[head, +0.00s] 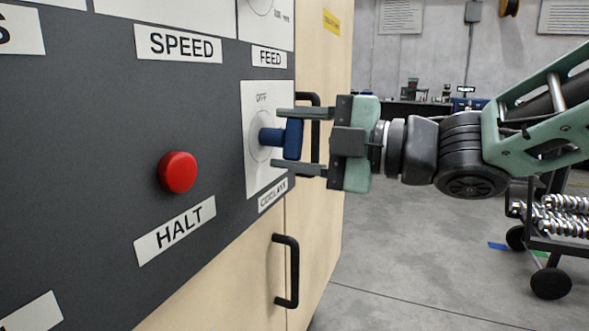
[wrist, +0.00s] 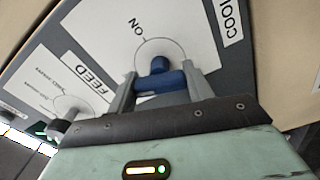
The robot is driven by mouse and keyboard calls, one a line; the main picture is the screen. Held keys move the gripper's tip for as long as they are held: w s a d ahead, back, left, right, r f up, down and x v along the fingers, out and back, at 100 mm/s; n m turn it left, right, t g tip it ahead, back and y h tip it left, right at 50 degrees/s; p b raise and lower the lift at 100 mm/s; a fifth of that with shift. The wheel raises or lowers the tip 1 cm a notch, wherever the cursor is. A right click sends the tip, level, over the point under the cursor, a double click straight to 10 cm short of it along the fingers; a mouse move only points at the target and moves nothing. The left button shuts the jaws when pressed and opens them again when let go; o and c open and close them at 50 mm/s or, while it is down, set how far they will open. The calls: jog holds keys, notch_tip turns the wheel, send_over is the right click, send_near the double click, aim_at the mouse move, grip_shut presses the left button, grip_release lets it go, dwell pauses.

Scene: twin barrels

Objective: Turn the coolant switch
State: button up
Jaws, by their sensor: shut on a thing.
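The coolant switch (head: 293,139) is a blue handle on a short blue stem, set on a white plate (head: 259,101) on the dark panel. My gripper (head: 301,141) reaches it from the right, with one finger above and one below the handle in the head view. The "COOLANT" label is partly hidden.
A red button (head: 178,172) marked "HALT" sits left of the switch. A FEED knob (wrist: 72,106) is nearby. Black door handles (head: 286,271) stand out from the wooden cabinet. A wheeled cart (head: 556,235) with metal springs is at the right. Open floor lies between.

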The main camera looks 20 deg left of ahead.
jog(key=shift+f+n+b, duration=0.15)
jog(key=shift+n+b, duration=1.45)
jog(key=shift+b, duration=0.1)
jog(key=o, duration=1)
jog(key=shift+d, duration=0.1)
jog(key=d, duration=0.5)
jog(key=s+d, duration=0.1)
jog(key=d, duration=0.5)
jog(key=d+p, duration=0.1)
jog(key=d, duration=0.5)
jog(key=shift+s+d, duration=0.1)
jog(key=shift+s, duration=0.1)
